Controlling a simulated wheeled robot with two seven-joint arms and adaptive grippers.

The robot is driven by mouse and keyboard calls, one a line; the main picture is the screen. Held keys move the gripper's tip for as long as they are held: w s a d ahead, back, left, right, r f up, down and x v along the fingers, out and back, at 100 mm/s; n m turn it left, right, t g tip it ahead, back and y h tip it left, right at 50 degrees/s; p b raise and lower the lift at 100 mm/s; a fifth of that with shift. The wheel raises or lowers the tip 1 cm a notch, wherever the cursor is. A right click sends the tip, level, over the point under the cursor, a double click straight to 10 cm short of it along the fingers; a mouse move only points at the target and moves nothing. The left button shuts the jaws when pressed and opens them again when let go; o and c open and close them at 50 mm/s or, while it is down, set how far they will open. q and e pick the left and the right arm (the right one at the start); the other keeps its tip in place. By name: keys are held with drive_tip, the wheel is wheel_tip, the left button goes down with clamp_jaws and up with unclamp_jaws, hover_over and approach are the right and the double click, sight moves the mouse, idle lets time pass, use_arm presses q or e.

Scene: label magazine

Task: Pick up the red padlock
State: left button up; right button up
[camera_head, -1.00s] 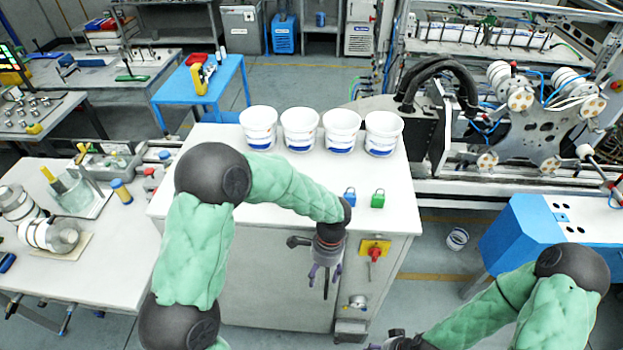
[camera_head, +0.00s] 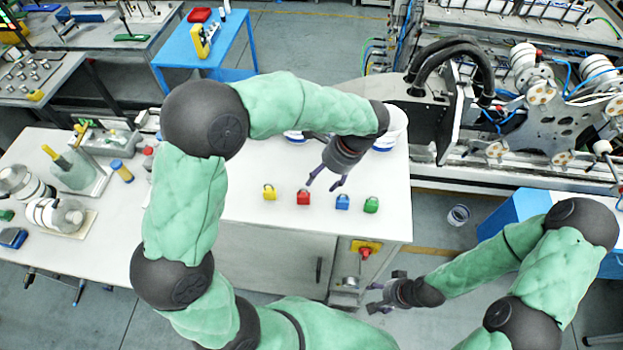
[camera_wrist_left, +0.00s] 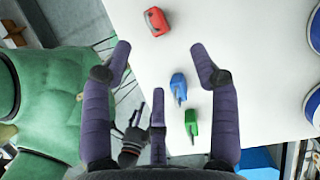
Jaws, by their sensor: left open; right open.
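The red padlock (camera_head: 303,197) stands on the white table top (camera_head: 250,218), between a yellow padlock (camera_head: 269,192) and a blue padlock (camera_head: 342,202). A green padlock (camera_head: 371,205) is at the right end of the row. In the left wrist view the red padlock (camera_wrist_left: 156,21) is beyond the fingertips, near the top edge. My left gripper (camera_head: 325,183) is open and empty above the table, close behind the red and blue padlocks in the head view. My right gripper (camera_head: 372,297) is open and empty, in front of the table and low.
White tubs with blue labels (camera_head: 391,128) stand at the back of the table, mostly hidden by my left arm. A red switch on a yellow plate (camera_head: 365,251) is on the cabinet front. Machinery (camera_head: 560,120) stands at the right.

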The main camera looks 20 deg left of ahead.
sight(305, 197)
use_arm(q)
drive_tip(key=x, duration=0.2)
drive_tip(key=s+x, duration=0.1)
drive_tip(key=x, duration=0.1)
drive_tip(key=shift+s+a+f, duration=0.1)
drive_tip(key=shift+a+f, duration=0.15)
drive_tip(key=shift+a, duration=0.05)
drive_tip(key=shift+a+f+p, duration=0.15)
drive_tip(key=shift+f+p, duration=0.15)
drive_tip(key=shift+f, duration=0.15)
drive_tip(key=p+x, duration=0.1)
drive_tip(key=x, duration=0.3)
drive_tip(key=shift+a, duration=0.15)
drive_tip(key=shift+a+f, duration=0.1)
drive_tip(key=shift+f, duration=0.2)
use_arm(e)
drive_tip(key=shift+s+r, duration=0.15)
drive_tip(key=shift+r, duration=0.35)
drive_tip(key=shift+s+r, duration=0.15)
drive_tip(key=shift+r, duration=0.35)
use_arm(q)
drive_tip(key=shift+s, duration=0.1)
clamp_jaws()
